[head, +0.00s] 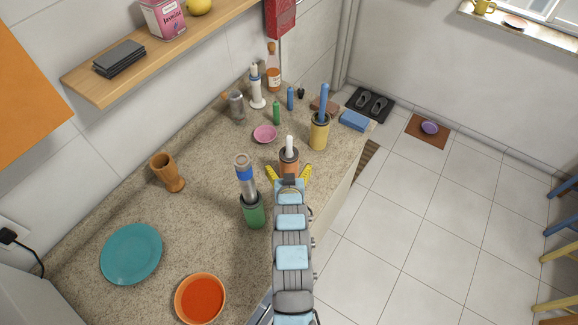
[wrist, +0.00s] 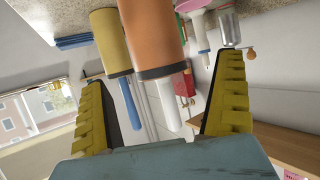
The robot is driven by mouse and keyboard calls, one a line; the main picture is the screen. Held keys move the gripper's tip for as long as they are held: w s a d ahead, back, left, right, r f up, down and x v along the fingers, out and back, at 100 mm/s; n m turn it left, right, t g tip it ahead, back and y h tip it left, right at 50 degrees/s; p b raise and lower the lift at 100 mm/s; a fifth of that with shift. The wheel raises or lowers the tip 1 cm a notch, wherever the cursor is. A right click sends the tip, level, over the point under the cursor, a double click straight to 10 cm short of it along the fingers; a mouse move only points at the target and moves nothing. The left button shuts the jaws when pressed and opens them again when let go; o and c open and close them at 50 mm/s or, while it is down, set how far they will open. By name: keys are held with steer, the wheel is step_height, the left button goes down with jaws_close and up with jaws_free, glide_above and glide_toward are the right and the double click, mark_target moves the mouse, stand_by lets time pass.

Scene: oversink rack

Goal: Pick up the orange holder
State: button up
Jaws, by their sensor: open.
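The orange holder (head: 289,160) stands upright on the counter near its front edge, with a dark rim and a white stick-like item poking out of the top. The holder also shows in the wrist view (wrist: 152,38), where the picture is turned upside down. My gripper (head: 288,171) is open, its two yellow fingers spread on the near side of the holder. In the wrist view my gripper (wrist: 162,70) has one finger to each side of the white item (wrist: 172,100), with no visible contact. The holder's lower part is partly hidden by my gripper in the head view.
A green holder (head: 254,212) with a tall blue-banded item stands close on the left. A yellow holder (head: 319,134) with a blue item stands behind right. A pink dish (head: 265,134) lies behind left. A teal plate (head: 131,254) and orange bowl (head: 200,299) are further left.

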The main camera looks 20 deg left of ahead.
mark_target(289, 159)
steer(key=shift+w+a+f, duration=0.25)
steer(key=shift+w, duration=0.2)
steer(key=shift+w+a+r+p, duration=0.1)
steer(key=shift+w+a+p, duration=0.1)
steer(key=shift+w, duration=0.2)
steer(key=shift+w+a+r+p, duration=0.1)
steer(key=shift+w+p, duration=0.05)
steer(key=shift+w, duration=0.25)
steer(key=shift+x, duration=0.75)
steer(key=shift+p+x, duration=0.3)
steer(key=shift+x, duration=0.8)
steer(key=shift+d, duration=0.15)
steer(key=c, duration=1.3)
